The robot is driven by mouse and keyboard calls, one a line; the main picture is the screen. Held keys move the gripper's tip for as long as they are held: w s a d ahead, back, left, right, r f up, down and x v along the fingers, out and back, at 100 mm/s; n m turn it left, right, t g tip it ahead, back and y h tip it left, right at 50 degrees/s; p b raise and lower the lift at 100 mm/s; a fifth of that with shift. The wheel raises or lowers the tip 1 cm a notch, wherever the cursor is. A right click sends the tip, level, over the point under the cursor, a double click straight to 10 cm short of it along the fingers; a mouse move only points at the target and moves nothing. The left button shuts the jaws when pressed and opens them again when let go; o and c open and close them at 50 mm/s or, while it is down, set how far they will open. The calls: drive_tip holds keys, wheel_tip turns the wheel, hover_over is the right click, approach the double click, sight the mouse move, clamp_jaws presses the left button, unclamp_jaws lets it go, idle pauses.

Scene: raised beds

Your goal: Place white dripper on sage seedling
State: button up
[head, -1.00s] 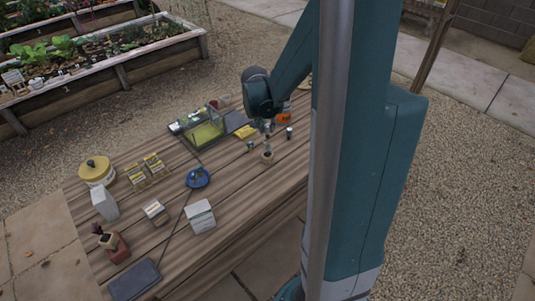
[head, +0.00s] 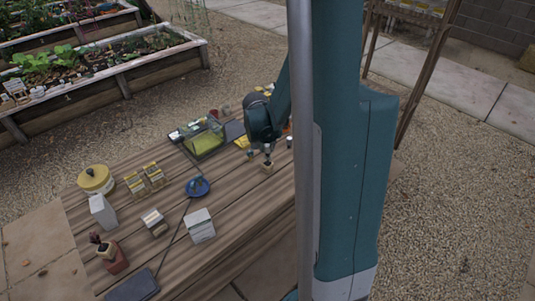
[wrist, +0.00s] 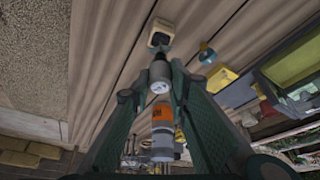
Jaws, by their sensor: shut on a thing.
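The white dripper (wrist: 160,77) is a small piece with a pale end and a darker grey part, between my fingers in the wrist view. My gripper (wrist: 155,86) is shut on it. In the head view the gripper (head: 266,140) is low over the far right part of the table, with the white dripper (head: 268,148) just below it. The sage seedling is in a small square pot with dark soil (wrist: 161,34), just beyond the dripper. Its pot (head: 266,168) stands directly below the dripper in the head view. I cannot tell whether they touch.
A blue-topped piece (wrist: 207,55) and a yellow packet (wrist: 221,78) lie nearby. An orange-marked item (wrist: 163,122) shows between my fingers, behind the dripper. A glass-sided tray (head: 203,140) is to the left. A blue dish (head: 197,187) and several boxes occupy the nearer table.

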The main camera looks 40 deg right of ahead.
sight(267, 152)
drive_tip(key=shift+f, duration=0.15)
drive_tip(key=shift+f, duration=2.05)
drive_tip(key=shift+f+b, duration=0.15)
drive_tip(key=shift+b, duration=0.25)
drive_tip(key=o, duration=0.8)
drive_tip(key=shift+c, duration=0.2)
drive_tip(key=shift+r, duration=0.3)
drive_tip(key=p+v, duration=0.1)
drive_tip(key=v, duration=1)
drive_tip(key=shift+r+p, duration=0.35)
drive_tip(key=shift+a+r, duration=0.1)
drive_tip(key=shift+a, duration=0.15)
